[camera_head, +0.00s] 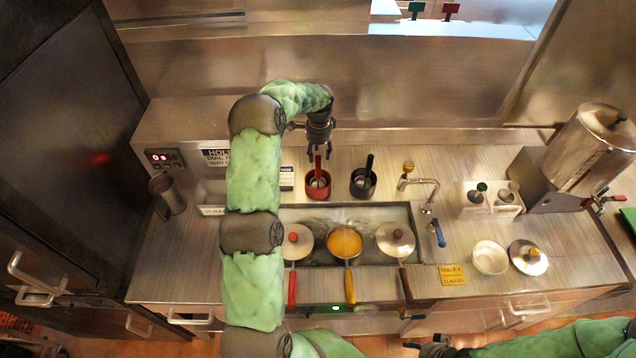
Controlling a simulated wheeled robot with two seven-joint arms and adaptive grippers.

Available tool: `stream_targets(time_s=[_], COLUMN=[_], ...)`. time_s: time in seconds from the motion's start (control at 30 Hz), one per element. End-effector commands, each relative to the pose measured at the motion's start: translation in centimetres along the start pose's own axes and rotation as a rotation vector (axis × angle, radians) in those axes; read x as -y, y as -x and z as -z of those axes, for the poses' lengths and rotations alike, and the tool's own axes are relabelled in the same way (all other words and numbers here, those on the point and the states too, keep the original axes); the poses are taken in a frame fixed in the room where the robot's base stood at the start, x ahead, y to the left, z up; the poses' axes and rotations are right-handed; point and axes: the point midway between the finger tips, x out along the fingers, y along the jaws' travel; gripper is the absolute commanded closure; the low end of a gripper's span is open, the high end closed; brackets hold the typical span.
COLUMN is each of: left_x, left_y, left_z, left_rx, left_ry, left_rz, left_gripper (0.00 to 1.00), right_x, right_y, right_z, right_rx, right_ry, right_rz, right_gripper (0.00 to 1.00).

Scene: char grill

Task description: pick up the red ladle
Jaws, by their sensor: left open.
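The red ladle (318,166) stands in a red pot (316,192) on the steel counter, with its handle sticking up. A second, dark ladle (368,165) stands in a black pot (362,191) just to the right. My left gripper (319,153) is open and points down at the top of the red ladle's handle. I cannot tell whether its fingers are around the handle or just above it. My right gripper (430,348) is at the bottom edge, partly cut off, and its jaws are unclear.
A sunken basin (375,216) in front of the pots holds several pans. A tap (424,184), a white caddy (491,211) and a large metal urn (590,145) stand to the right.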

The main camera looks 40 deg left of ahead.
Motion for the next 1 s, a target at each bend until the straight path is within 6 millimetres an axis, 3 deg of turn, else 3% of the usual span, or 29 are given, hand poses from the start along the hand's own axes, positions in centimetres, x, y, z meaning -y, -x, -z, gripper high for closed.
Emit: stream_targets(time_s=[0.27,0.6,0.93,1.0], left_x=[0.0,0.2,0.2,0.2], left_y=[-1.9,-5.8,-6.5,-6.5], left_z=[0.0,0.1,0.1,0.1], left_rx=[0.0,0.0,-0.001,-0.001], left_ry=[0.0,0.001,0.001,0.001], left_rz=[-0.001,-0.001,0.001,0.001], left_gripper=[0.51,0.51,0.51,0.7], right_x=[0.2,0.7,0.7,0.7], right_y=[0.5,2.0,2.0,2.0], right_z=[0.0,0.0,-0.1,-0.1], right_rx=[0.0,-0.001,0.0,0.0], right_ry=[0.001,0.001,0.0,0.0], right_rz=[0.0,0.0,0.0,0.0], right_gripper=[0.46,0.46,0.46,0.46])
